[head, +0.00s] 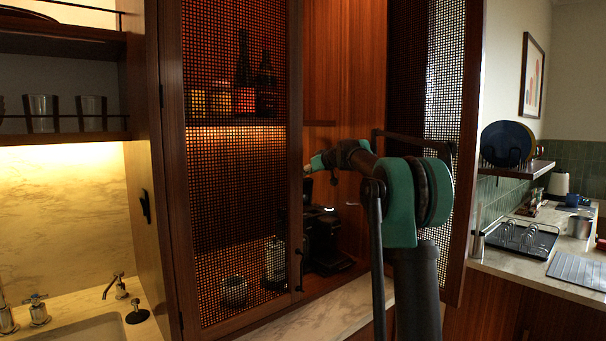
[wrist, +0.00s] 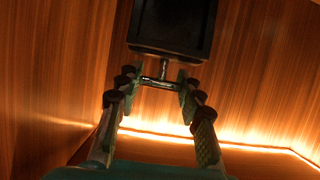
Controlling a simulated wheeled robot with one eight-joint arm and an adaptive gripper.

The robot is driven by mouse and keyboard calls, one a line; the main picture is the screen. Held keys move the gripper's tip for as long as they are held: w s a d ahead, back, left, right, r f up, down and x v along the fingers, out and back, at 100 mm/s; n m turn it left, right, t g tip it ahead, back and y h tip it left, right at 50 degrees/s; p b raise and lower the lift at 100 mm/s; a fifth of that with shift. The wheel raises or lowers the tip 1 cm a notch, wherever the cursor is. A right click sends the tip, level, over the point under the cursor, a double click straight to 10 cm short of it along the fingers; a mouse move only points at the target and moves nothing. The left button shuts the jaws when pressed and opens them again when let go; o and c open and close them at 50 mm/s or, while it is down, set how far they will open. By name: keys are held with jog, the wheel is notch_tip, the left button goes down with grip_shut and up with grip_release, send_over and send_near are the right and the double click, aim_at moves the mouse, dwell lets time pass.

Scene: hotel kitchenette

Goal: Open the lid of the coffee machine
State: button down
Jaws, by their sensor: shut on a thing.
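The black coffee machine (head: 326,243) stands inside the wooden cabinet, partly hidden behind the mesh door and my arm. My gripper (head: 309,168) is above it in the head view, small and partly hidden. In the wrist view a dark, square-edged part of the machine, seemingly its lid (wrist: 172,25), has a short shiny metal handle (wrist: 163,69) on its near edge. My gripper (wrist: 160,82) has its two fingertips at the ends of this handle's crossbar and is shut on it. I cannot tell the lid's angle.
A mesh cabinet door (head: 235,160) stands left of the opening, with a glass jar and bottles behind it. Another mesh door (head: 440,110) stands open on the right, close to my arm. Wooden cabinet walls (wrist: 60,60) surround the gripper.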

jog(key=shift+s+d, duration=0.65)
jog(key=shift+s, duration=0.25)
jog(key=c, duration=1)
grip_release()
jog(key=shift+o, duration=0.2)
jog(key=v, duration=1.2)
